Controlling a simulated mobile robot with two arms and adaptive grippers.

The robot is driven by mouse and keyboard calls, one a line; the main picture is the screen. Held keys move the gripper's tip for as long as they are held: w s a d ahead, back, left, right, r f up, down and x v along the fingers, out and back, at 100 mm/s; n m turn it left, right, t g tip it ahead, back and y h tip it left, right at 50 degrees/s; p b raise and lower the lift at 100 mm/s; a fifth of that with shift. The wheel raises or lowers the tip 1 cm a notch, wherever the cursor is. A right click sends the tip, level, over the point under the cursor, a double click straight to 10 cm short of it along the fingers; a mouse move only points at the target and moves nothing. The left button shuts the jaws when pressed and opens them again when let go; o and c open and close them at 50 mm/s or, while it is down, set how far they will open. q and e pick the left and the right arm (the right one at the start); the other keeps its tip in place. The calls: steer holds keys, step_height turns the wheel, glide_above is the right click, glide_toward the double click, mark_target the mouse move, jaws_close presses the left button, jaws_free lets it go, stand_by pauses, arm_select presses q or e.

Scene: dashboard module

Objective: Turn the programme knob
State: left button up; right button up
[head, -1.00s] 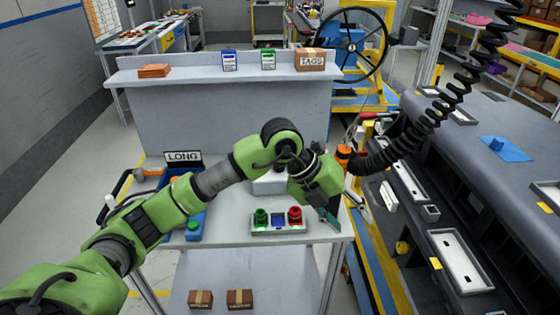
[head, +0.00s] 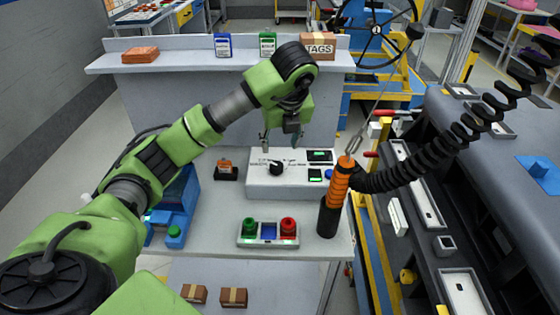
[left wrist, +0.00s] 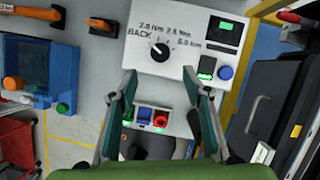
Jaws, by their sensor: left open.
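The programme knob (head: 276,168) is a round black knob on a white control box (head: 262,187) on the table. In the left wrist view the knob (left wrist: 160,51) has printed labels around it, among them "BACK", "2.0 Nm", "2.5 Nm" and "6.0 Nm". Its exact pointing direction is too small to tell. My left gripper (head: 281,139) is open and empty, pointing down above the box, just behind the knob in the head view. In the left wrist view the fingers of the left gripper (left wrist: 160,78) are spread apart, with the knob beyond their tips. My right gripper is not in view.
A button panel (head: 268,241) with green and red buttons lies in front of the box. A small orange-and-black item (head: 226,171) and a blue device (head: 180,205) are at left.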

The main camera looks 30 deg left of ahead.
mark_target(277, 165)
arm_select(q)
steer(key=x, duration=0.5)
steer(key=shift+s+f+p, duration=0.1)
steer(key=shift+f+p, duration=0.2)
steer(key=shift+f, duration=0.1)
steer(key=p+x, duration=0.1)
steer(key=x, duration=0.4)
steer(key=shift+a+f, duration=0.1)
steer(key=shift+f, duration=0.15)
steer(key=shift+w+f, duration=0.2)
steer(key=shift+w, duration=0.05)
steer(key=shift+c, duration=0.5)
steer(key=c, duration=1)
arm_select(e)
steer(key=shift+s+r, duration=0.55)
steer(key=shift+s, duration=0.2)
